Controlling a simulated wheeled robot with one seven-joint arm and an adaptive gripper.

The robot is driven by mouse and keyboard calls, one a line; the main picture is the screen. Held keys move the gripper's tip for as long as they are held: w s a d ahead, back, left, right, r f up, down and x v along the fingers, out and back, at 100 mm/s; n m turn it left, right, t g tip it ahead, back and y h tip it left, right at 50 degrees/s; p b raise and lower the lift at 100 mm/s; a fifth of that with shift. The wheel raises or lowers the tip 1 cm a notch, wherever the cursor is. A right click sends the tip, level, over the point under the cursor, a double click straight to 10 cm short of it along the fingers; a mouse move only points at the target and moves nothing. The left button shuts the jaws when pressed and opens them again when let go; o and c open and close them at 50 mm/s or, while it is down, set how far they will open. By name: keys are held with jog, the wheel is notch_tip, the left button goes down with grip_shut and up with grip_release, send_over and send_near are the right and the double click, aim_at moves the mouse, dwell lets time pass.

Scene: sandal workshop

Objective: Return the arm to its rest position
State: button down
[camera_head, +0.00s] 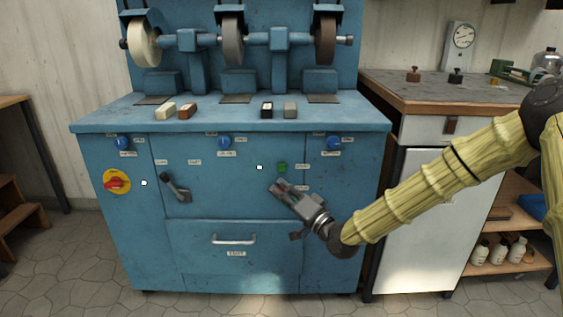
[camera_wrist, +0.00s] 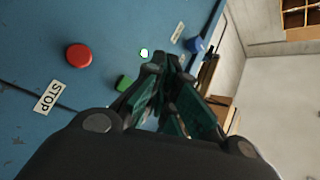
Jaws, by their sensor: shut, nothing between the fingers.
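My gripper (camera_head: 277,185) is at the end of my yellow-sleeved arm, which reaches in from the right in the head view. It is in front of the right part of the blue machine cabinet (camera_head: 210,255), just below and left of a green button (camera_head: 282,167). In the wrist view my gripper's fingers (camera_wrist: 165,60) come together at their tips with nothing between them. The green button (camera_wrist: 124,82) shows left of the fingers there. A red button (camera_wrist: 79,55) with a STOP label (camera_wrist: 48,97) is farther left; my gripper seems to hide it in the head view.
Grinding wheels (camera_head: 325,40) stand on the cabinet, with small blocks (camera_head: 187,111) on its top. A lever (camera_head: 175,188) and a red-yellow switch (camera_head: 116,182) are on its front. A workbench (camera_head: 440,90) with shelved bottles (camera_head: 498,250) stands behind my arm. Floor (camera_head: 60,260) at left is clear.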

jog(key=s+d+f+g+h, duration=0.2)
jog(key=s+f, duration=0.3)
jog(key=f, duration=0.5)
jog(key=s+d+f+g+h, duration=0.1)
jog(key=s+f+g+h, duration=0.3)
jog(key=f, duration=0.6)
jog(key=s+d+f+h, duration=0.1)
jog(key=s+d+f, duration=0.1)
jog(key=s+f, duration=0.6)
jog(key=s+d+f+n+g+h, duration=0.1)
jog(key=s+d+f+g+h, duration=0.15)
jog(key=s+f, duration=0.4)
jog(key=s+d+f+g+h, duration=0.1)
jog(key=s+d+f, duration=0.3)
jog(key=s+f, duration=0.25)
jog(key=s+d+f+n+g+h, duration=0.1)
jog(key=s+d+f+g+h, duration=0.15)
jog(key=s+d, duration=0.55)
jog(key=s+d+f+g+h, duration=0.1)
jog(key=s+d+f+g, duration=0.2)
jog(key=s, duration=0.9)
notch_tip(320, 180, up, 36)
jog(key=p, duration=3.5)
jog(key=shift+w+d+f, duration=0.2)
jog(key=shift+w+f, duration=0.05)
jog(key=shift+w, duration=0.05)
